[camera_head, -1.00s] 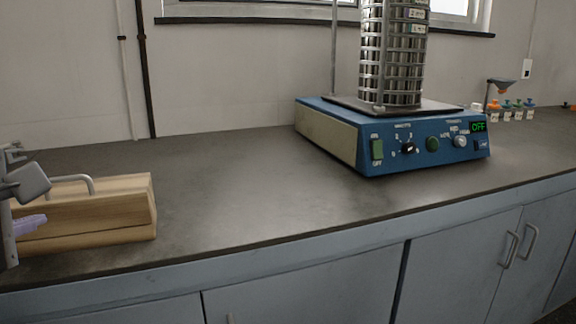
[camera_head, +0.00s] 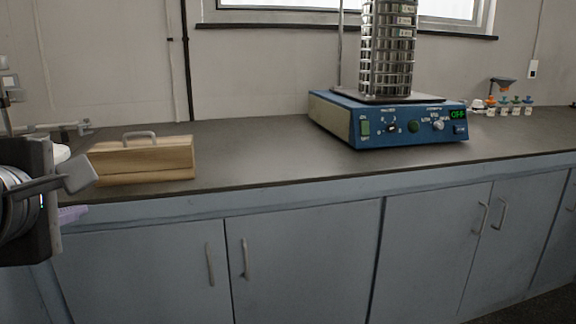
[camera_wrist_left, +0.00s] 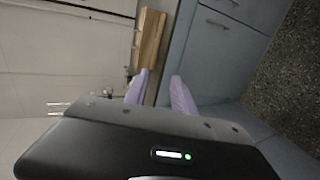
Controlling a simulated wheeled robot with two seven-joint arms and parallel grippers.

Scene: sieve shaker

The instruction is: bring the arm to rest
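My left arm comes in at the left edge of the head view, in front of the counter. My left gripper (camera_head: 73,213) shows there only as a lavender finger beyond a dark wrist. In the left wrist view the two lavender fingers of my left gripper (camera_wrist_left: 158,84) stand apart with nothing between them, so it is open and empty. My right gripper is in neither view. The blue sieve shaker (camera_head: 392,132) stands on the counter with a tall stack of metal sieves (camera_head: 387,50) on it. Its display reads OFF.
A wooden box (camera_head: 143,162) with a metal handle sits on the counter (camera_head: 250,150) near my left arm. It also shows in the left wrist view (camera_wrist_left: 151,42). Small coloured-top containers (camera_head: 515,106) stand at the far right. The counter's middle is bare.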

